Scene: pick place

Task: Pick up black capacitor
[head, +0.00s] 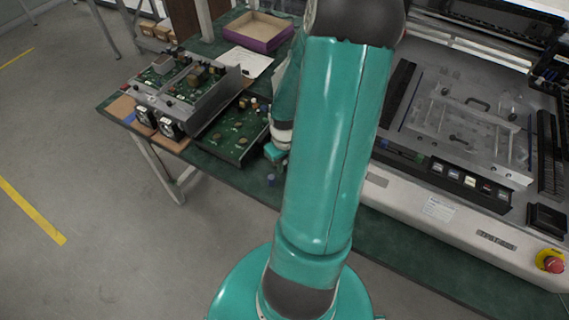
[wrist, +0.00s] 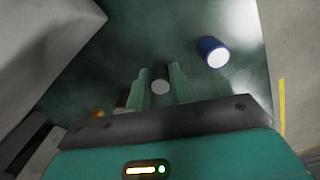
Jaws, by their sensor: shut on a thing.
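The black capacitor (wrist: 160,86) is a small dark cylinder with a grey end, seen between the two green fingers in the wrist view. My gripper (wrist: 161,80) is shut on it. The green worktop lies behind the fingers; I cannot tell whether the capacitor is touching it. In the head view my gripper (head: 276,152) is near the table's front edge, partly hidden by my own arm, and the black capacitor cannot be made out there.
A blue capacitor (wrist: 212,52) with a pale end stands right of the fingers; it also shows near the table edge in the head view (head: 271,180). A circuit-board tray (head: 232,134) lies left of my gripper. A large machine (head: 460,130) fills the right.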

